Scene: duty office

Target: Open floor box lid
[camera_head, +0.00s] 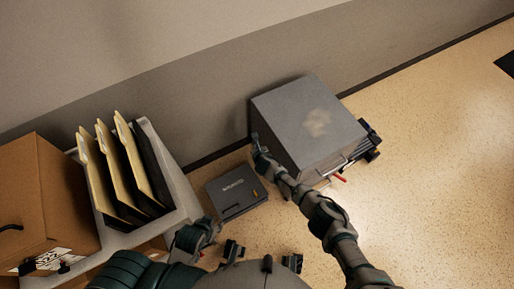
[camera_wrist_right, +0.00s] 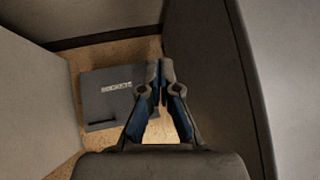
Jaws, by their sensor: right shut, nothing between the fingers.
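The floor box (camera_head: 236,192) is a dark grey, flat square unit on the tan floor, with pale lettering on its lid and a small orange mark near its right edge. The lid looks shut. In the right wrist view the floor box (camera_wrist_right: 108,92) shows left of the fingers, with a dark slot near its lower edge. My right gripper (camera_head: 257,143) is above and right of it, beside the grey cabinet. Its fingertips (camera_wrist_right: 160,70) meet with nothing between them and partly cover the box's right side. My left gripper (camera_head: 205,229) is low, below the box; its fingers are unclear.
A grey metal cabinet (camera_head: 305,122) stands right of the floor box, close to my right arm. A light grey shelf unit (camera_head: 178,200) with upright folders (camera_head: 122,172) and a cardboard box (camera_head: 45,200) is at the left. The wall is behind. Open floor lies at the right.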

